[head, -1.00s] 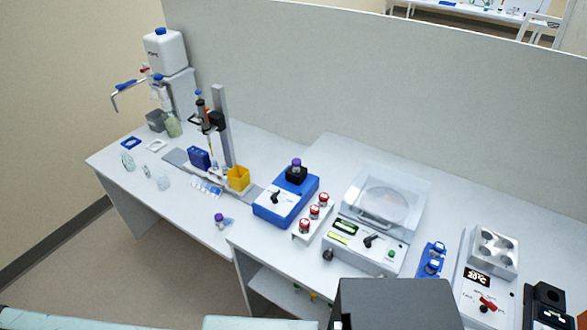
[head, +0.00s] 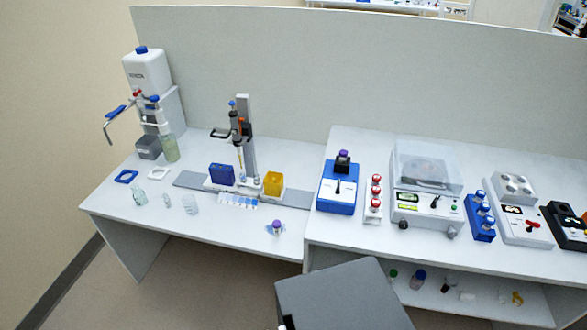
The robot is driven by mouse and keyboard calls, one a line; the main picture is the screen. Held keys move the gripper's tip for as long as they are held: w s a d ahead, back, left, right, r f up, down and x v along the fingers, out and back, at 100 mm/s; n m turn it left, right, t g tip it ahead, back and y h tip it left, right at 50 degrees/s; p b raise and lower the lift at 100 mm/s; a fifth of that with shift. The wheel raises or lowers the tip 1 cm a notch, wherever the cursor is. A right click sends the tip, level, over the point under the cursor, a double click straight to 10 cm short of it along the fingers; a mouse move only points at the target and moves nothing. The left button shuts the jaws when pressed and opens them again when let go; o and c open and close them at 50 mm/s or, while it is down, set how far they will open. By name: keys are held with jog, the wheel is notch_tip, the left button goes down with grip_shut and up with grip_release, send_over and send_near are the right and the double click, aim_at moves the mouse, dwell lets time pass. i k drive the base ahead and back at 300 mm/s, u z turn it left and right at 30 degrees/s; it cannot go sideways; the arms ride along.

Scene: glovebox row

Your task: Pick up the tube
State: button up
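Several capped tubes are in view, and I cannot tell which one the task names. A small purple-capped tube (head: 277,227) is on the left table near its front edge, close to the step to the right bench. Another purple cap (head: 343,155) shows at the black top of the blue mixer (head: 337,191). Red-capped tubes (head: 376,191) stand in a white rack right of the mixer. Blue-capped tubes (head: 484,208) sit in a blue rack farther right. My gripper is not in view.
A pipette stand (head: 244,135) and yellow box (head: 273,184) are behind the purple-capped tube. A clear-lidded centrifuge (head: 427,185) stands on the right bench. A lower shelf (head: 500,312) holds small bottles. Small glassware (head: 190,204) stands at left; a tall partition closes the back.

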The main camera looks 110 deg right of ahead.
aim_at(344, 153)
jog(key=u, duration=0.05)
jog(key=i, duration=1.2)
jog(key=z, duration=3.9)
jog(key=i, duration=1.05)
